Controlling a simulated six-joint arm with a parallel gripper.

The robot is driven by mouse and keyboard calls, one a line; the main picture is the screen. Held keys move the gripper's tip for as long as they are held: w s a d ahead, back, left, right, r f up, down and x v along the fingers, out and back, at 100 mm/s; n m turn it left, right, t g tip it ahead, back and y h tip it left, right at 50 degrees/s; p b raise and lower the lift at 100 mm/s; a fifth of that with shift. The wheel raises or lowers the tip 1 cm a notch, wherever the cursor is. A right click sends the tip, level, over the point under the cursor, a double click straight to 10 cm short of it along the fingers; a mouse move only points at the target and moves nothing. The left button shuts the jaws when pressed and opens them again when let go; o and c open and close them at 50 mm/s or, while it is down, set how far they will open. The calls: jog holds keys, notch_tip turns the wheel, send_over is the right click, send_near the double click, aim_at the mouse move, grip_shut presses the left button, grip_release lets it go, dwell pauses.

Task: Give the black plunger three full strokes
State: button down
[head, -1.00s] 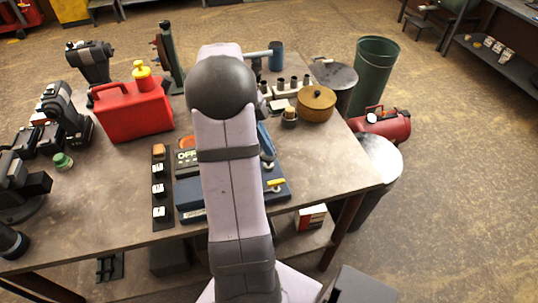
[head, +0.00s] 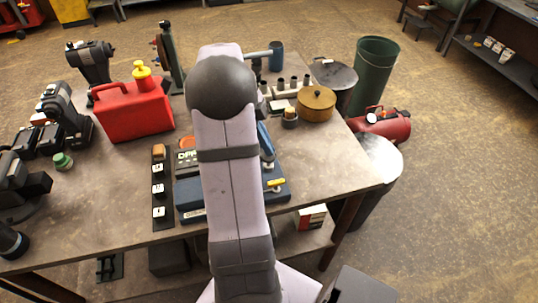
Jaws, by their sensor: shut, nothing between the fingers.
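A blue machine (head: 190,215) sits on the table, mostly covered by my arm.
A black strip with white switches (head: 158,188) lies left of the machine. A red fuel can (head: 132,110) stands behind it. A brass-coloured pot (head: 316,103), a small cup (head: 290,118) and a blue mug (head: 276,54) are at the right and back. The table's front left (head: 100,215) is bare.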

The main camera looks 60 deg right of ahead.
jog(key=shift+f, duration=0.15)
dwell(0.3)
jog(key=shift+f+b, duration=1.3)
jog(key=shift+f, duration=0.05)
jog(key=shift+r, duration=0.2)
jog(key=shift+r+p, duration=1.7)
jog(key=shift+r, duration=0.6)
